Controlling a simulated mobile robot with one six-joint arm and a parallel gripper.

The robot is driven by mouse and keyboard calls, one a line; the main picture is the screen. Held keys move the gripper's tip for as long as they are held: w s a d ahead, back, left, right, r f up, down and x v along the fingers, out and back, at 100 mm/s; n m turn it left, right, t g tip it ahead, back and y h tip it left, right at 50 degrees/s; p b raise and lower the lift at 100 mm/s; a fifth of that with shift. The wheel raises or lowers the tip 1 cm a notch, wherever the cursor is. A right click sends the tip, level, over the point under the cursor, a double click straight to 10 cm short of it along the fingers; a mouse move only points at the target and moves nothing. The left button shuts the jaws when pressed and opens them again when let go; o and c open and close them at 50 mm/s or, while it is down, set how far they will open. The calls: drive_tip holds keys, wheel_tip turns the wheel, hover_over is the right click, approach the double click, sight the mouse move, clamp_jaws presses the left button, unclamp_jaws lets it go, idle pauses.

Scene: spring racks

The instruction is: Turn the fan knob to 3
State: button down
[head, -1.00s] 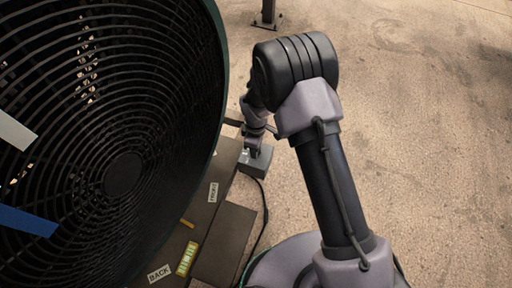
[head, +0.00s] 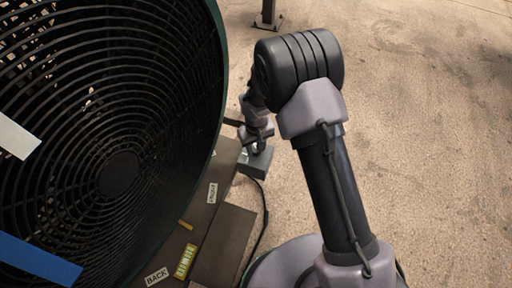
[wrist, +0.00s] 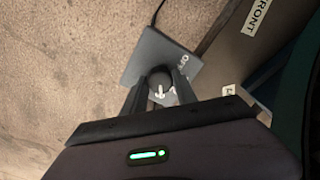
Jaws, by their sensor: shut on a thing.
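The fan's control box (head: 256,161) is a small grey box on the floor at the fan's foot. In the wrist view the box (wrist: 150,52) shows the word OFF on its top, near its right edge. A dark round knob (wrist: 160,80) with a white arrow stands on it. My gripper (wrist: 161,82) has one finger on each side of the knob and is shut on it. The gripper (head: 258,148) is small and partly hidden in the head view. Other marks around the knob are hidden or too small to read.
The large black fan (head: 120,175) fills the left, with a white strip (head: 17,137) and a blue strip (head: 38,259) across it. A brown base with FRONT and BACK labels lies below it. A black cable (head: 264,205) runs from the box. Bare floor lies right.

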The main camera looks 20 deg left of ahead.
drive_tip(key=shift+m, duration=0.7)
drive_tip(key=c, duration=1)
unclamp_jaws()
drive_tip(key=shift+o, duration=0.2)
wheel_tip(320, 180, up, 18)
drive_tip(key=p, duration=0.6)
drive_tip(key=shift+f, duration=0.25)
